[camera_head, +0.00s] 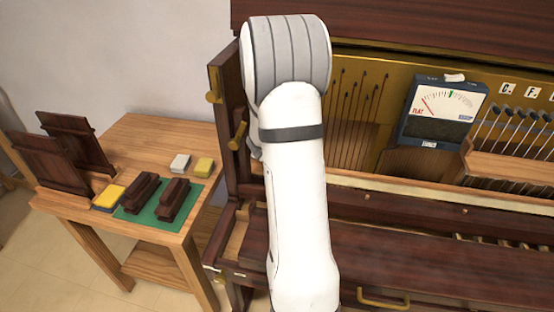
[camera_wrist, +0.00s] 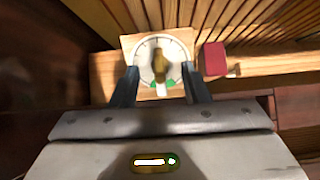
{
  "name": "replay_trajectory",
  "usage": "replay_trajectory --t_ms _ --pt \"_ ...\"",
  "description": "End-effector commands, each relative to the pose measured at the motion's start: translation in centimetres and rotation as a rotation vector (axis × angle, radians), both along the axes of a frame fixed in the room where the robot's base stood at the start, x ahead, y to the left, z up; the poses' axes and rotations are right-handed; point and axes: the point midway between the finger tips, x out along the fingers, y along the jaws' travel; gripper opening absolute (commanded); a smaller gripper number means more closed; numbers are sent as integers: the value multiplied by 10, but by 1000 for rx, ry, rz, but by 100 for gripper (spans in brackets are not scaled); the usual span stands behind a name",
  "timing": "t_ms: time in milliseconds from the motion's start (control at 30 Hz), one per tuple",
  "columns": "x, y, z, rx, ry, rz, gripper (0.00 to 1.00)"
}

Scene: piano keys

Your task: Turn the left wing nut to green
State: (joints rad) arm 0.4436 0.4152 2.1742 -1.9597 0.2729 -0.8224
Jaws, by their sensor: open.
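In the wrist view a brass wing nut (camera_wrist: 159,66) stands at the middle of a round white dial (camera_wrist: 147,46). The dial has tick marks and green patches on its lower edge, to either side of a white strip. The wing nut appears roughly in line with the picture's vertical. My gripper (camera_wrist: 159,70) is open, with one dark finger on each side of the wing nut and gaps visible between. I cannot tell how deep the fingertips reach. In the head view my own arm hides the gripper and wing nut. A meter (camera_head: 438,110) there has its needle toward FLAT, left of its green mark.
A red block (camera_wrist: 214,59) sits just right of the dial. Strings and wooden slats (camera_wrist: 260,20) run behind it. The piano's dark wooden side (camera_head: 226,130) stands left of my arm. A side table (camera_head: 150,133) at left holds dark blocks and sponges.

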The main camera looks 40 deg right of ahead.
Motion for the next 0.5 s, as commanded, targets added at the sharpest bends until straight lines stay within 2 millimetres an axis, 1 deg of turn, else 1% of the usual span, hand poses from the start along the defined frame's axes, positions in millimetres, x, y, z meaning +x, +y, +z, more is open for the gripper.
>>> replay_trajectory --t_ms 500 --pt "-12 13 22 0 0 0 42"
